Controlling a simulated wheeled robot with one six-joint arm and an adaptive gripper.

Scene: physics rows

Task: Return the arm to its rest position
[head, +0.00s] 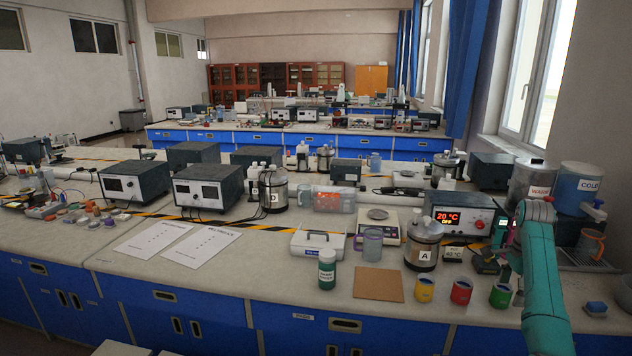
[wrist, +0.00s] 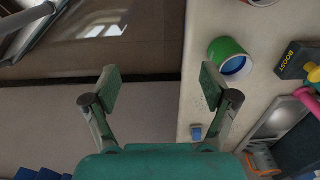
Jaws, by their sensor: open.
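My arm (head: 543,270) is teal and rises at the right of the head view, in front of the counter (head: 440,308). Its gripper is not clearly made out there. In the wrist view my gripper (wrist: 162,80) is open, its two fingers spread wide with nothing between them. It appears over the counter's front edge, with floor below to the left. A green cup (wrist: 226,56) with blue inside stands to the right of the fingers, apart from them; it shows in the head view too (head: 500,296).
Yellow (head: 424,290) and red (head: 461,292) cups stand left of the green one. A blue block (head: 596,307) lies right of my arm. A BOOST box (wrist: 297,60) is beyond the green cup. A mug (head: 590,244) and the WARM and COLD tanks (head: 580,190) stand at right.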

